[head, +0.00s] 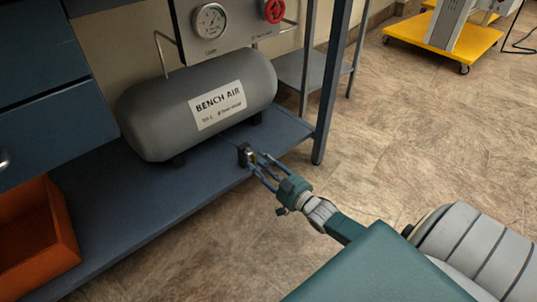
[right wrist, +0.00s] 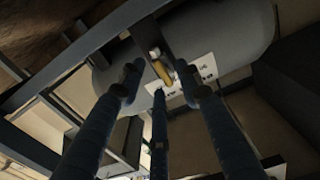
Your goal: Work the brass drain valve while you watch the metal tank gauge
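The grey metal tank (head: 160,120) labelled "BENCH AIR" lies on a blue-grey shelf. A round gauge (head: 210,20) with a white dial sits on the panel above it; its reading is too small to make out. In the right wrist view, the brass drain valve (right wrist: 162,73) shows below the tank, between my fingertips. My right gripper (head: 257,163) is at the shelf's front edge, beside a small dark fitting (head: 244,154). Its fingers (right wrist: 157,82) are spread around the valve with gaps visible; contact cannot be told. My left gripper is not in view.
A red knob (head: 273,10) sits on the panel right of the gauge. An orange bin (head: 40,240) stands at the lower left, under blue drawers (head: 50,110). A dark table leg (head: 330,85) rises right of the tank.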

